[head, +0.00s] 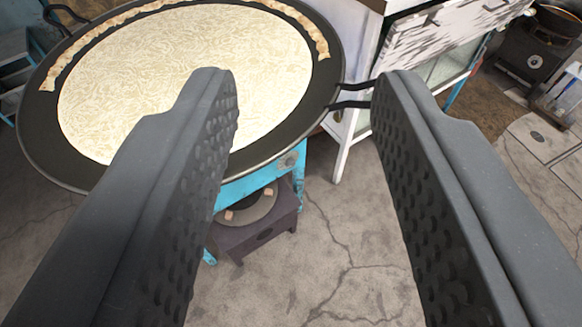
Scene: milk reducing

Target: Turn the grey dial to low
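The grey dial (288,160) is small and sits on the front of the blue stove stand (250,186), just under the right part of the pan's rim. Its setting is too small to read. My gripper (304,82) is open and empty, its two dark fingers spread wide in the foreground. The dial shows in the gap between the fingers, nearer the left finger, and is apart from both. The left finger hides part of the stand and pan.
A wide dark pan (330,98) of milk (190,70) rests on the stand, its handle (352,96) jutting right between the fingertips. A burner (250,208) sits below. A white cabinet (350,125) stands behind. Cracked floor (345,250) is clear in front. Another stove (535,62) stands far right.

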